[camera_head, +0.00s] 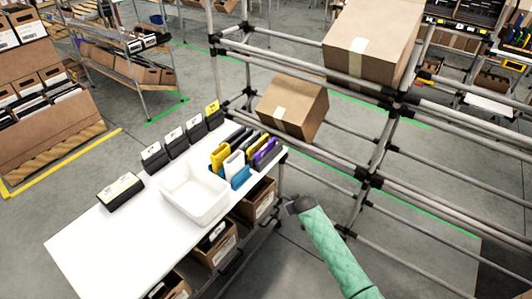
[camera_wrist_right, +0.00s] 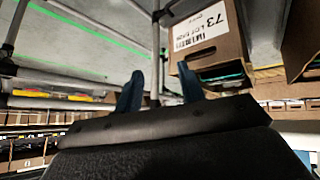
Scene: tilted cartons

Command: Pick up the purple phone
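The purple phone (camera_head: 266,151) stands tilted in a rack of several coloured phones at the right end of the white table (camera_head: 95,245) in the head view. It is the phone nearest the rack's right end. My right gripper (camera_head: 295,205) is off the table's right edge, below and to the right of the phone in the picture, and not touching it. In the right wrist view its two blue fingers (camera_wrist_right: 160,92) are spread with nothing between them. The phone is not visible in the wrist view. My left gripper is in neither view.
A white bin (camera_head: 193,192) sits beside the phone rack. Several black boxes (camera_head: 154,158) line the table's back edge. A pipe shelf (camera_head: 372,180) with tilted cartons (camera_head: 293,107) stands to the right. Cartons (camera_head: 215,245) sit under the table; one labelled carton (camera_wrist_right: 210,40) shows in the wrist view.

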